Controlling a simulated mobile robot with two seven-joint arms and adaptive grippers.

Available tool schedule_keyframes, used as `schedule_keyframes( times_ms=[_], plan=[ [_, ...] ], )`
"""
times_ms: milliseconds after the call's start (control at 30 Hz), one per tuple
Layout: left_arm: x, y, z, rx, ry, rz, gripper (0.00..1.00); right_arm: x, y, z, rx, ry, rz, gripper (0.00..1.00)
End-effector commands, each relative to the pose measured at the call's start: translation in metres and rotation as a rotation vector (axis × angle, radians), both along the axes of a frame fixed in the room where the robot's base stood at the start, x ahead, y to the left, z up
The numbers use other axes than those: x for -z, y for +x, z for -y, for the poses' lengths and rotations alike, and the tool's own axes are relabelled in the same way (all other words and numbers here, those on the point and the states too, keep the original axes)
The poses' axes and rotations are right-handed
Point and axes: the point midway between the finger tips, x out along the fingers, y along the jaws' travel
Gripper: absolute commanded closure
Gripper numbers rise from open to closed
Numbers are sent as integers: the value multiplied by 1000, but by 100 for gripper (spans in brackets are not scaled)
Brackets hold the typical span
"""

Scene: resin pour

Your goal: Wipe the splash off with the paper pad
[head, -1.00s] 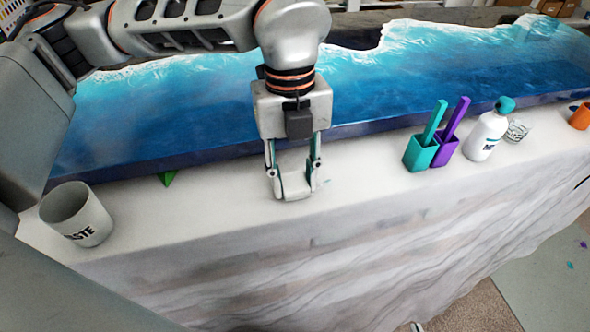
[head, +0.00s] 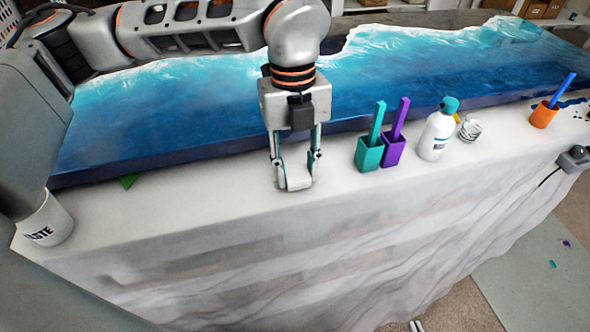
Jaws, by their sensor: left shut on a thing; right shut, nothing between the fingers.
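My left gripper (head: 296,186) points down over the white-covered bench edge, in front of the blue slab. It is shut on a pale thing, likely the paper pad, mostly hidden between the fingers; I cannot tell whether it touches the cover. Dark spots, possibly the splash (head: 574,103), lie on the bench at the far right, behind the orange cup. I cannot tell whether there are marks under the gripper. My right gripper is not in view.
The blue wave slab (head: 210,125) fills the back. A teal cup (head: 369,154), a purple cup (head: 394,152), a white bottle (head: 434,137), a clear cup (head: 469,131) and an orange cup (head: 543,117) stand right of my gripper. A waste cup (head: 48,222) stands left.

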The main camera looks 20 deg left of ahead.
Motion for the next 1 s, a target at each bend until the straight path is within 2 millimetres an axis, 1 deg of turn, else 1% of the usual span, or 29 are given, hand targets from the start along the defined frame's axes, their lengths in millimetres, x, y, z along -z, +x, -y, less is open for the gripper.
schedule_keyframes(
  times_ms=[33,67,100,233,400,600,700,800,1000],
  plan=[
    [-9,0,0,0,0,7,93,-8,3,0,0,1,9,100],
    [-20,1,0,0,-1,13,93,-11,4,0,-1,2,12,100],
    [-26,1,-1,0,-1,10,93,-13,5,1,-1,3,14,100],
    [-36,1,-2,3,-1,7,93,-20,4,-2,0,13,16,100],
    [-51,1,-3,4,0,7,93,-19,-4,-7,-4,24,-5,100],
    [-69,2,-3,8,-1,6,93,-26,-7,-8,-1,33,-10,100],
    [-77,2,-4,8,-1,6,93,-29,-7,-9,1,39,-10,100],
    [-81,2,-4,9,-1,4,93,-31,-6,-9,2,44,-7,100],
    [-80,2,-4,10,-1,2,93,-29,-7,-9,3,45,-9,100]
  ],
)
